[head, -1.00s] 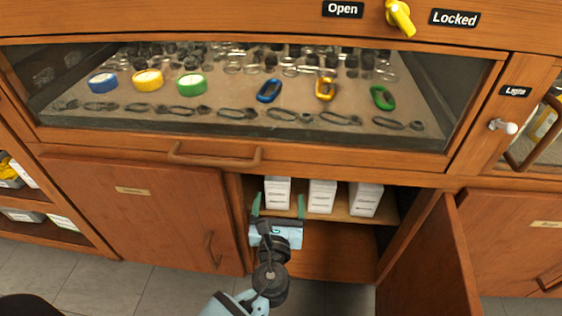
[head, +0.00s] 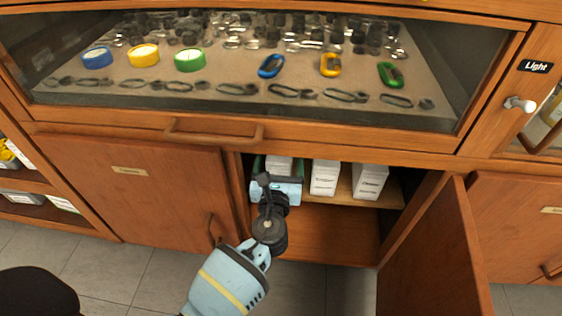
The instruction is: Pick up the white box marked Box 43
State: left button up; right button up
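Three white boxes stand in a row on the shelf inside the open cabinet: a left box (head: 279,164), a middle box (head: 325,178) and a right box (head: 369,182). Their printed labels are too small to read, so I cannot tell which is Box 43. The fingers look slightly apart from the box sides. The gripper body hides the box's lower part. My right gripper is not in view.
The cabinet's open door (head: 437,258) stands out at the right. A closed cabinet door (head: 135,190) is at the left. The drawer handle (head: 213,135) and glass display case (head: 240,75) are above the opening. The lower compartment (head: 325,233) looks empty.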

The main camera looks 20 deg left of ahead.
pick_arm(q)
jog(key=shift+b+x, duration=0.35)
jog(key=shift+x, duration=0.8)
jog(key=c, duration=1.2)
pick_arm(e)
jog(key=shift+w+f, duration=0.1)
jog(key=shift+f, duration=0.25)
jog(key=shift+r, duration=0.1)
